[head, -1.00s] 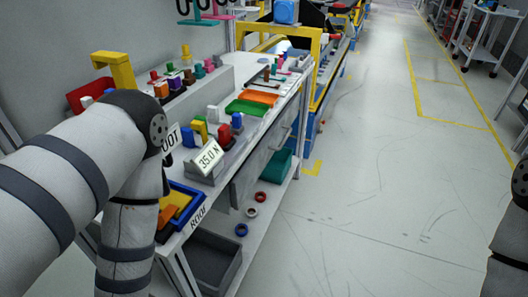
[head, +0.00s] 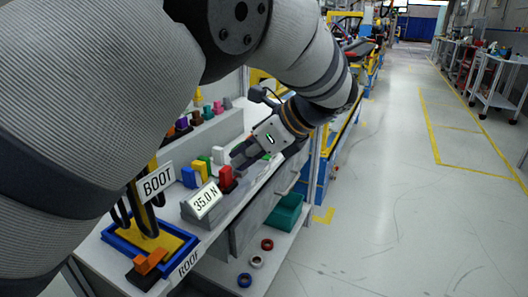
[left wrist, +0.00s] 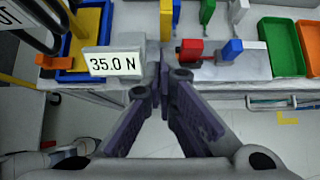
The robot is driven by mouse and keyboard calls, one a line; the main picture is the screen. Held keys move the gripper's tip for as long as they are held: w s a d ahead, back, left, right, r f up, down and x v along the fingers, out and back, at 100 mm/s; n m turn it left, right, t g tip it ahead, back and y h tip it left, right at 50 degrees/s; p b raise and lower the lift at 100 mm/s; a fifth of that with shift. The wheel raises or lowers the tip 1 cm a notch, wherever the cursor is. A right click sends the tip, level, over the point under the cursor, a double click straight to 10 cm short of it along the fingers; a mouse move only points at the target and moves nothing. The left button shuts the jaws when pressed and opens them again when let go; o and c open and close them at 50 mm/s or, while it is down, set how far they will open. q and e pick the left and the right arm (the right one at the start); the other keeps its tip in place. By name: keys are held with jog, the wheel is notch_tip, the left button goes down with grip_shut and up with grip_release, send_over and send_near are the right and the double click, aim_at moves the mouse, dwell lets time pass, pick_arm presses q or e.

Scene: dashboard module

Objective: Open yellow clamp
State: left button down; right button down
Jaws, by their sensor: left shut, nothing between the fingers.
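A row of small coloured clamps stands on a grey fixture on the bench. The yellow clamp (head: 201,168) is between a blue one and a red one; it also shows upright in the left wrist view (left wrist: 166,20). My left gripper (head: 237,157) is above the fixture, its fingers pointing down and left beside the red clamp (head: 227,178). In the left wrist view its fingers (left wrist: 166,62) are together and empty, with the yellow clamp beyond the tips and the red clamp (left wrist: 191,50) just right. Contact cannot be told. My right gripper is out of view.
A "35.0 N" display (head: 203,200) stands at the fixture's left end. A blue-rimmed tray (head: 118,240) is nearer. A blue clamp (left wrist: 232,49), a green tray (left wrist: 280,42) and an orange tray (left wrist: 312,42) lie right of the fingers. The floor aisle is clear.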

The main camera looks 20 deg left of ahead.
aim_at(204, 164)
pick_arm(q)
jog(key=x, duration=0.6)
jog(key=shift+w+a+r, duration=0.1)
jog(key=shift+a+r, duration=0.1)
jog(key=shift+a, duration=1)
jog(key=shift+a+f, duration=0.1)
jog(key=shift+a, duration=0.5)
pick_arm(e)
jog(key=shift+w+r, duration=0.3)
pick_arm(q)
jog(key=shift+w+a+h+p, duration=0.1)
jog(key=shift+a+h+p, duration=0.4)
jog(key=shift+a+p, duration=0.45)
jog(key=shift+a, duration=0.1)
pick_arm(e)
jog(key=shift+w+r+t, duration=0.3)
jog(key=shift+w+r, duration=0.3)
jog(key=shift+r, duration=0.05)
